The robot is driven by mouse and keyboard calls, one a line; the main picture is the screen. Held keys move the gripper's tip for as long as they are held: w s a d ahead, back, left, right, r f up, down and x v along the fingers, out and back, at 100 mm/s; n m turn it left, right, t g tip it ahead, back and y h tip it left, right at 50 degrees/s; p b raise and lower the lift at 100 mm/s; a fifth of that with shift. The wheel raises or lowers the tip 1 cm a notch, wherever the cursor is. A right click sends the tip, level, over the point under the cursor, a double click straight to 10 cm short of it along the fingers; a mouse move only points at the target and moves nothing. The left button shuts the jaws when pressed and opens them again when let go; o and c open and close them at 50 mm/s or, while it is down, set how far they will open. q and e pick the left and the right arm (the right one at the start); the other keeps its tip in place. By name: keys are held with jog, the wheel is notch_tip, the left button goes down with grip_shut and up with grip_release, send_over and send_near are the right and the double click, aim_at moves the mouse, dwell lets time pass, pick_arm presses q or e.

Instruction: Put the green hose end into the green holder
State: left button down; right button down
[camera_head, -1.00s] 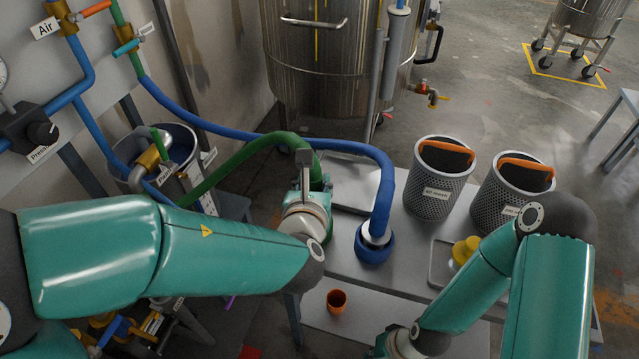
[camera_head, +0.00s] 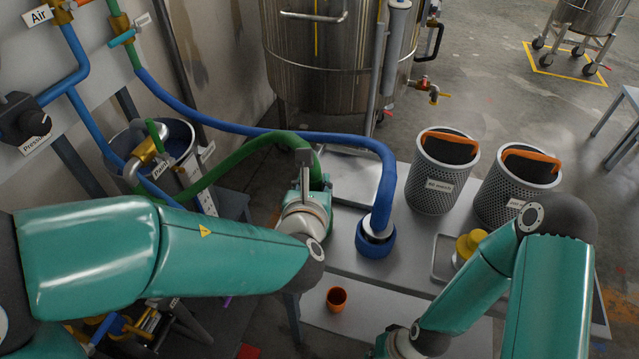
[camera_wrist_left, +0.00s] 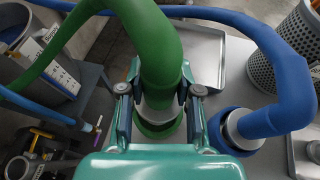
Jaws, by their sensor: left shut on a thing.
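The green hose (camera_head: 235,160) arches from the left down to its end on the table. In the left wrist view the green hose end (camera_wrist_left: 160,98) has a silver collar. My left gripper (camera_wrist_left: 160,90) is shut on it, one finger on each side; it also shows in the head view (camera_head: 308,182). The green holder (camera_wrist_left: 160,131) is a ring around the foot of the collar. The collar looks upright and inside the ring; how deep it sits is hidden. My right arm reaches the bottom edge in the head view, where its fingers are cut off.
The blue hose (camera_head: 384,185) stands in a blue holder (camera_head: 374,240) just right of the green one. Two mesh baskets (camera_head: 436,185) (camera_head: 512,200) and a yellow object (camera_head: 470,244) stand farther right. An orange cup (camera_head: 337,298) is on the lower shelf.

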pick_arm(q)
jog(key=shift+f, duration=0.2)
dwell(0.5)
jog(key=shift+f+b, duration=1.25)
jog(key=shift+b, duration=0.35)
jog(key=c, duration=0.7)
grip_release()
jog(key=shift+f, duration=0.15)
jog(key=shift+s, duration=0.1)
jog(key=v, duration=0.7)
jog(key=shift+s, duration=0.15)
